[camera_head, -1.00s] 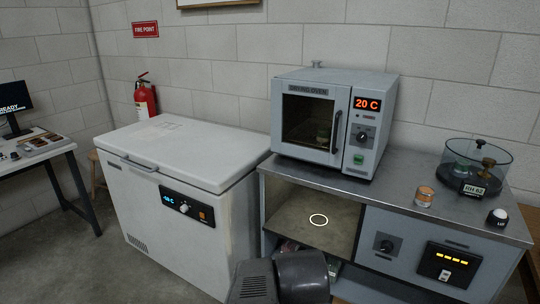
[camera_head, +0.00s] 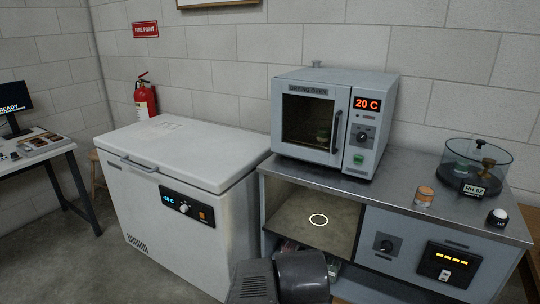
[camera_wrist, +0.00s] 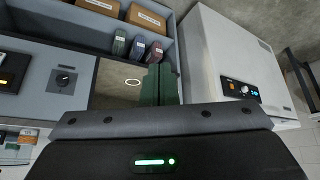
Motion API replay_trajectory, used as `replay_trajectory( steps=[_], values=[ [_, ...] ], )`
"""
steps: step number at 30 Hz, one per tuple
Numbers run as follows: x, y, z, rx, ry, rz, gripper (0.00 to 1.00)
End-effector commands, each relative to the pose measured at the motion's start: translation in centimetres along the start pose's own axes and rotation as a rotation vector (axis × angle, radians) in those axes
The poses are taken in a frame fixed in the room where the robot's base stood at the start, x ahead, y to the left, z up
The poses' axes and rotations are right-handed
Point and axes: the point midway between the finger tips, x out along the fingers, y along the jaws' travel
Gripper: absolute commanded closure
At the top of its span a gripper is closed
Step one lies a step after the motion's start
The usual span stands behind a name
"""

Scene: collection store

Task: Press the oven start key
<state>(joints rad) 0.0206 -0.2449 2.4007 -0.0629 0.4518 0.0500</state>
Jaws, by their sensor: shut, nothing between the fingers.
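The drying oven (camera_head: 329,121) stands on the metal bench top in the head view. Its door is closed and its red display (camera_head: 367,104) reads 20 C. A green key (camera_head: 359,159) sits at the bottom of its control panel, below a dark knob (camera_head: 362,137). My gripper (camera_wrist: 160,70) shows in the wrist view with its dark green fingers together and nothing between them. It points towards the cabinet's open bay. The oven and its key are out of the wrist view. The gripper's fingers do not show in the head view.
A white chest freezer (camera_head: 178,168) stands left of the bench (camera_head: 405,193). A desk (camera_head: 52,153) is at far left.

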Motion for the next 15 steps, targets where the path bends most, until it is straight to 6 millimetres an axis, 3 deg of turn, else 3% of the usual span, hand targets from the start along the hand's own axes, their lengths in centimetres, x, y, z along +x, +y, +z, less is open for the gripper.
replay_trajectory(
  steps=[10,15],
  values=[
    [0.3,-0.2,0.2,0.031,-0.017,-0.011,1.0],
    [2.0,-2.0,1.5,0.225,-0.136,-0.088,1.0]
  ],
)
